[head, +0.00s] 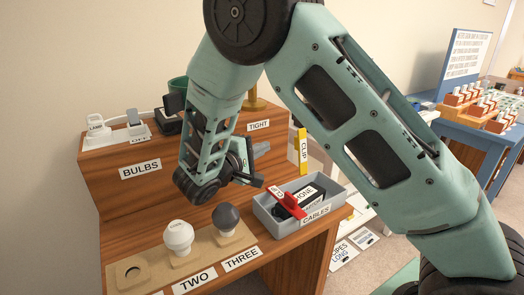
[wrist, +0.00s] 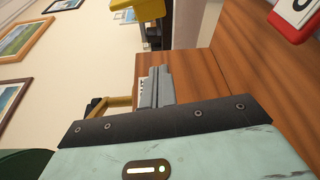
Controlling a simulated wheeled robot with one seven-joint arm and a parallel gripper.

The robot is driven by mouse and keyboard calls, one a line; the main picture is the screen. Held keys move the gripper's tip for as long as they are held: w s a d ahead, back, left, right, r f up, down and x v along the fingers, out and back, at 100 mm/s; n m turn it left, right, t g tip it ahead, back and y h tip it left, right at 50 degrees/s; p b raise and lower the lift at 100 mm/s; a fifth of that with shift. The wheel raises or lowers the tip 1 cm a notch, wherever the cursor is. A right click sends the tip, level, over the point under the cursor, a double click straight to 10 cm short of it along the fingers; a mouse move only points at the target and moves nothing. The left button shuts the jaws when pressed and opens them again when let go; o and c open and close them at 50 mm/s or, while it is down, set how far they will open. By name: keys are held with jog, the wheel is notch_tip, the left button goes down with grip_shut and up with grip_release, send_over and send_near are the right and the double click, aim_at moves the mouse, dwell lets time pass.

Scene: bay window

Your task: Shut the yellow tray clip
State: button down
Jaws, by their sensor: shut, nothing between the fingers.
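The yellow clip (head: 303,152) stands upright at the back right of the grey tray (head: 330,207), its CLIP label facing the head camera. A yellow part that looks like it shows at the top of the wrist view (wrist: 130,14). My gripper (head: 263,148) is shut and empty, left of the yellow clip and apart from it, above the bench. Its grey fingers also show in the wrist view (wrist: 155,88). My arm covers part of the bench behind the gripper. The yellow clip's lower end and hinge are hard to make out.
A white bulb (head: 178,237) and a dark bulb (head: 226,218) stand on a board at front left.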

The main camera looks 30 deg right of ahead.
aim_at(299, 151)
jog(key=s+d, duration=0.1)
jog(key=d, duration=0.6)
jog(key=shift+s+d, duration=0.15)
jog(key=shift+s, duration=0.05)
jog(key=shift+s+b, duration=0.1)
jog(key=shift+b, duration=0.3)
